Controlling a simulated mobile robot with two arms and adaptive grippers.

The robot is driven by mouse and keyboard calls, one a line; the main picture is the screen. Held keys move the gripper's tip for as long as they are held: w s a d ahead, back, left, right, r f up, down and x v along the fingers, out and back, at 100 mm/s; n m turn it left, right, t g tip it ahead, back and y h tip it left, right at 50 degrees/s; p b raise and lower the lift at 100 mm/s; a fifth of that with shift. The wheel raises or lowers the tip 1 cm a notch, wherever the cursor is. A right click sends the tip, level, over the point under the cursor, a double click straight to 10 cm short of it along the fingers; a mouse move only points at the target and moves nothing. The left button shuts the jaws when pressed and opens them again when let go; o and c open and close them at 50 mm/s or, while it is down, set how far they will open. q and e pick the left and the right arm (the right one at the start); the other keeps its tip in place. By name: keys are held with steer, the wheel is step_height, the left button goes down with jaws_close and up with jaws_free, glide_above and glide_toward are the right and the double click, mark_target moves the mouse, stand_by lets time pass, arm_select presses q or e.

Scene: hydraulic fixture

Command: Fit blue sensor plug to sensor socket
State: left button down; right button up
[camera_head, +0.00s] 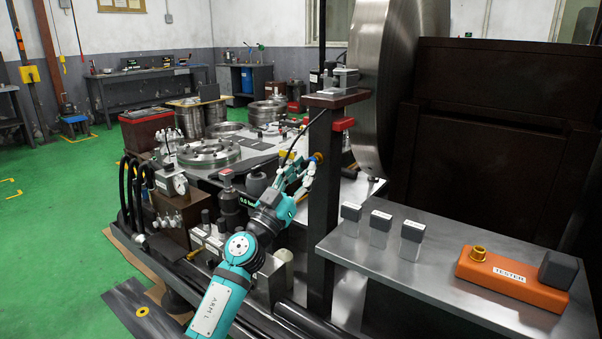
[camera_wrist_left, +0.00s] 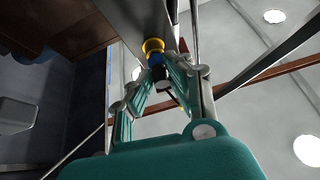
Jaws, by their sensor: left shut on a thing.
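My left gripper (camera_head: 305,174) is at the dark upright post in the middle of the head view. In the left wrist view, its fingers (camera_wrist_left: 163,77) are closed around a small plug (camera_wrist_left: 156,61) with a blue front and a dark rear. A yellow ring-shaped socket (camera_wrist_left: 153,45) on the dark post faces the plug's blue end. The ring also shows in the head view as a small brass-coloured spot (camera_head: 318,157) beside the fingertips. The plug's end is at the ring or touching it; I cannot tell how deep it sits. My right gripper is not in view.
The post (camera_head: 322,215) carries a small shelf with a grey device (camera_head: 345,78). A metal table (camera_head: 440,262) at right holds several labelled blocks and an orange tester (camera_head: 512,276). Hoses, a gauge (camera_head: 180,185) and valves crowd the left. A large steel disc (camera_head: 378,90) stands behind.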

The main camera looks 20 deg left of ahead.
arm_select(q)
steer(key=shift+w, duration=0.1)
stand_by(0.7)
steer(key=c, duration=1.2)
jaws_free()
steer(key=shift+o, duration=0.2)
